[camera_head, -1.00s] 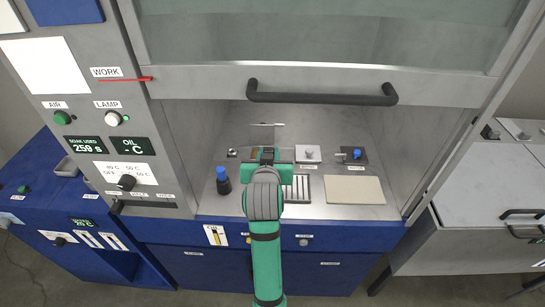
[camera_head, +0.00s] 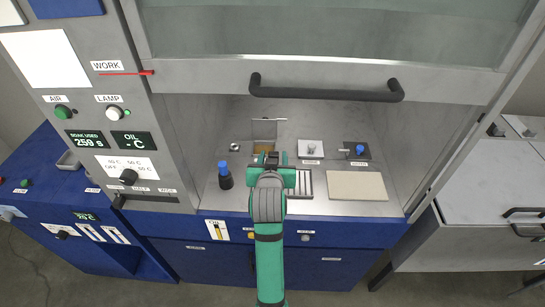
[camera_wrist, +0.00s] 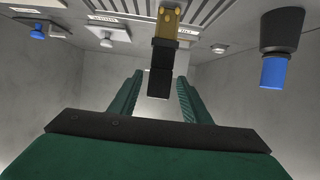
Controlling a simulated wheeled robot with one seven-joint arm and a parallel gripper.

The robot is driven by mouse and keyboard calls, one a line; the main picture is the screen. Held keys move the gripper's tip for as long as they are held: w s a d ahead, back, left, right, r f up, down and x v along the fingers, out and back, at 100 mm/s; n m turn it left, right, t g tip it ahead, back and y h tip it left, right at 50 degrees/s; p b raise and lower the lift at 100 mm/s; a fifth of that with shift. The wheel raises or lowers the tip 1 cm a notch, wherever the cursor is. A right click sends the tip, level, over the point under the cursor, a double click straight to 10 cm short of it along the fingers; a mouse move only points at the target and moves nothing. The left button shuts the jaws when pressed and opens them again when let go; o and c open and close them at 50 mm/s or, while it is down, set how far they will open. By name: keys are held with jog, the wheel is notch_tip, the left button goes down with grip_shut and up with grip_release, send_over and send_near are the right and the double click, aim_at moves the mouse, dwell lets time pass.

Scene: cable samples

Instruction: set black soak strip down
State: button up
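The black soak strip (camera_wrist: 160,70) shows in the wrist view, which is upside down. It is a black block with a gold end (camera_wrist: 169,24) that is toward the worktop. My gripper (camera_wrist: 160,76) has its two green fingers apart, one on each side of the black part, with a narrow gap visible on both sides. In the head view my gripper (camera_head: 271,160) is over the worktop, left of the slotted rack (camera_head: 305,184). A small dark piece shows between the fingers there. What lies under the gripper is hidden.
A blue-capped black bottle (camera_head: 224,176) stands left of my gripper. A brown block (camera_head: 263,147) with a raised plate (camera_head: 264,129) is behind it. A blue-knobbed fixture (camera_head: 358,150), a white-plated one (camera_head: 311,149) and a beige pad (camera_head: 356,186) are to the right.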

jog(key=shift+d, duration=0.15)
jog(key=shift+s, duration=0.1)
jog(key=shift+r, duration=0.2)
jog(key=v, duration=1.2)
jog(key=s+f, duration=1.5)
jog(key=f, duration=0.2)
jog(key=s+d+t, duration=0.1)
jog(key=s+d, duration=0.1)
jog(key=s, duration=2)
jog(key=shift+d+f+t, duration=0.25)
jog(key=shift+d+t, duration=0.05)
jog(key=shift+t, duration=0.1)
